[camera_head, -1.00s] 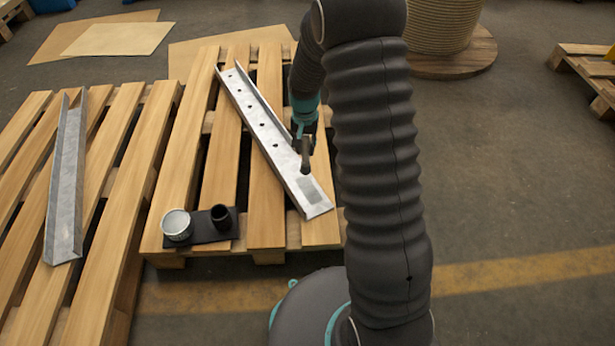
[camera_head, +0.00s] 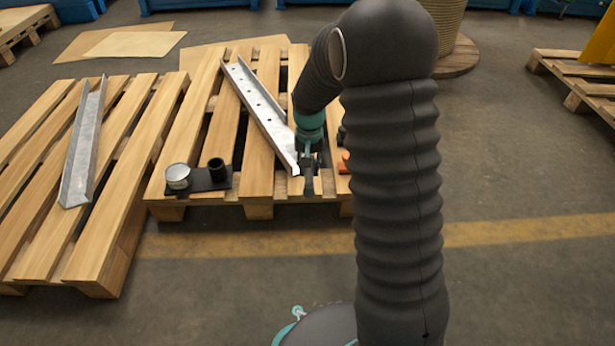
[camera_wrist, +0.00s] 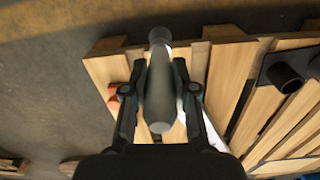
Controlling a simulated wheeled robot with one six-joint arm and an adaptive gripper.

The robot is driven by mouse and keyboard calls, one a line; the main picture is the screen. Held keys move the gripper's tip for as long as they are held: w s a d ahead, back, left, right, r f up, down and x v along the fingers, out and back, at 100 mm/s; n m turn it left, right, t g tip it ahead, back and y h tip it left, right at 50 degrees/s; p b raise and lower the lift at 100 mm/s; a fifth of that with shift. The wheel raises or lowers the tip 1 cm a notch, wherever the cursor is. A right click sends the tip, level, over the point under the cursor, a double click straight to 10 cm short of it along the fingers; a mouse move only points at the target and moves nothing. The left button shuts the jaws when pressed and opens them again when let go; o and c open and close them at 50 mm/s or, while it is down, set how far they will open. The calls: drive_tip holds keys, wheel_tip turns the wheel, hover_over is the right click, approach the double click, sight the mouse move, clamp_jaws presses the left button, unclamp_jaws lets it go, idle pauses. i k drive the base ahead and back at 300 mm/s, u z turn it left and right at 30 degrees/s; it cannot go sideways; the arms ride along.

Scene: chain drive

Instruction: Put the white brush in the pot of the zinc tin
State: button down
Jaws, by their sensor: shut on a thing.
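My gripper (camera_head: 308,178) is shut on a brush, near the front edge of the right pallet and beside the near end of a steel channel. In the wrist view, the brush (camera_wrist: 159,90) is a grey, rounded handle lying lengthwise between the fingers (camera_wrist: 158,68); no white part of it can be made out. A tin (camera_head: 178,176) with a pale top stands on a black plate (camera_head: 203,187) to the left of my gripper. A black, open-topped pot (camera_head: 217,170) stands on the same plate, right of the tin. The pot also shows in the wrist view (camera_wrist: 283,76).
The steel channel (camera_head: 262,112) lies slanted across the right pallet (camera_head: 258,160). Another channel (camera_head: 84,145) lies on the left pallet. An orange thing (camera_head: 344,160) is partly hidden behind my arm. The floor in front is clear.

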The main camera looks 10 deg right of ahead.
sight(220, 176)
drive_tip(key=z, duration=0.1)
drive_tip(key=k, duration=0.85)
drive_tip(key=u, duration=1.65)
drive_tip(key=i, duration=1.55)
drive_tip(key=z, duration=0.9)
drive_tip(key=i, duration=0.5)
drive_tip(key=z, duration=0.45)
